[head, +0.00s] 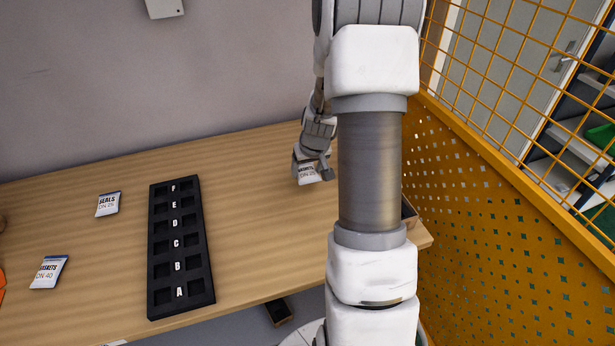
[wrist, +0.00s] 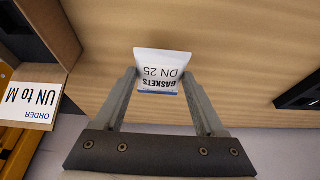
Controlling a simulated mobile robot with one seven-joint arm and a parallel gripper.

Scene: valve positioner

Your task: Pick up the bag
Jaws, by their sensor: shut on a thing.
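A small white bag (wrist: 162,66) labelled "GASKETS DN 25" sits between the two fingers of my gripper (wrist: 159,76) in the wrist view. The fingers are shut on its sides. In the head view my gripper (head: 312,160) is over the right part of the wooden table, with the bag (head: 308,174) at its tips. The bag's upper part and edges are partly hidden by the gripper there. I cannot tell whether the bag touches the table.
A black rack (head: 159,310) with lettered slots A to F lies mid-table. Two other bags, "SEALS" (head: 108,204) and "GASKETS DN 40" (head: 48,272), lie left of it. A cardboard box (wrist: 52,28) with an order card (wrist: 36,99) is nearby. A yellow mesh fence (head: 500,215) stands right.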

